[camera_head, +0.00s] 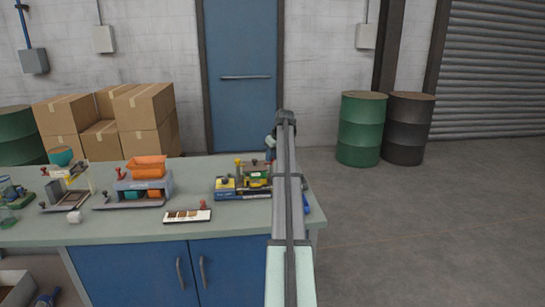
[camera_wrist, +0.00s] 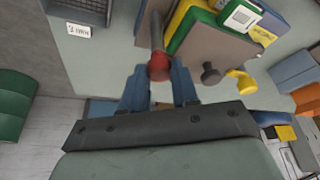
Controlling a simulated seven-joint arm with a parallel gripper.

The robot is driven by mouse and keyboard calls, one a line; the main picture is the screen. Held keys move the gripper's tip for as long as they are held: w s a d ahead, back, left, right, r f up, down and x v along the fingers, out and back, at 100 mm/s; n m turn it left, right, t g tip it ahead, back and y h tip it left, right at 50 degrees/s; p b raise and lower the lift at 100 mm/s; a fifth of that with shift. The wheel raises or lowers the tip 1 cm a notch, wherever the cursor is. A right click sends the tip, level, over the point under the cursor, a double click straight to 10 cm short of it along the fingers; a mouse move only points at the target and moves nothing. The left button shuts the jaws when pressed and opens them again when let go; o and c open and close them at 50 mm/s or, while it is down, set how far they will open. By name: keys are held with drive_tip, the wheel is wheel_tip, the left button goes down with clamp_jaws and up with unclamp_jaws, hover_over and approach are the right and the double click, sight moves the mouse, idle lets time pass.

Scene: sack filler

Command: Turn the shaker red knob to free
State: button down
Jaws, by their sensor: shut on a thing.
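The red knob (camera_wrist: 159,68) is a round red end on a dark lever, seen in the wrist view. My gripper (camera_wrist: 159,77) has its two blue fingers on either side of the knob and is shut on it. The lever runs from the knob toward the top of the picture, beside a machine with yellow, green and brown parts (camera_wrist: 205,45). In the head view this machine (camera_head: 229,192) stands at the right end of the bench, with my arm across its right side. The knob is hidden there. I cannot read any position marking at the knob.
The wrist view shows a dark knob (camera_wrist: 211,73) and a yellow knob (camera_wrist: 241,81) close right of my gripper. On the bench (camera_head: 120,228) stand a machine with an orange hopper (camera_head: 146,166) and a white tray (camera_head: 187,216). Green bench top is bare along the front.

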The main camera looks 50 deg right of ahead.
drive_tip(key=m, duration=0.1)
drive_tip(key=m+h, duration=0.1)
drive_tip(key=m, duration=0.1)
drive_tip(key=shift+a+m+h, duration=0.2)
drive_tip(key=shift+m+h, duration=0.1)
drive_tip(key=m+g+h, duration=0.1)
drive_tip(key=m, duration=0.2)
drive_tip(key=shift+w+m, duration=0.15)
drive_tip(key=shift+m, duration=0.15)
drive_tip(key=m, duration=0.2)
drive_tip(key=m+g, duration=0.1)
drive_tip(key=shift+w+m+g+h, duration=0.15)
drive_tip(key=shift+m+g+h, duration=0.15)
drive_tip(key=shift+m, duration=0.1)
drive_tip(key=shift+w+a+m+g, duration=0.1)
drive_tip(key=shift+m+g, duration=0.7)
drive_tip(key=shift+m, duration=1.3)
drive_tip(key=c, duration=0.9)
unclamp_jaws()
drive_tip(key=shift+o, duration=0.2)
